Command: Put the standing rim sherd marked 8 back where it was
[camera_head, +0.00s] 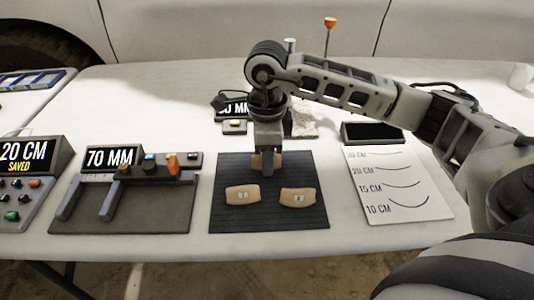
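A black ribbed mat (269,218) lies at the front middle of the table. Two tan sherds with small white labels lie on it, a left sherd (243,194) and a right sherd (298,197); their numbers are too small to read surely. A third tan sherd (256,161) is at the mat's back part, mostly hidden by my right gripper (268,171). Its label does not show, so I cannot tell which sherd is marked 8. The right gripper points down at this sherd; whether its fingers are closed on it cannot be seen. My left gripper is out of view.
A gauge with a 70 MM display (110,158) stands left of the mat, and a 20 CM console (22,160) at far left. A white curve chart (400,188) lies to the right. My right arm spans the right side.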

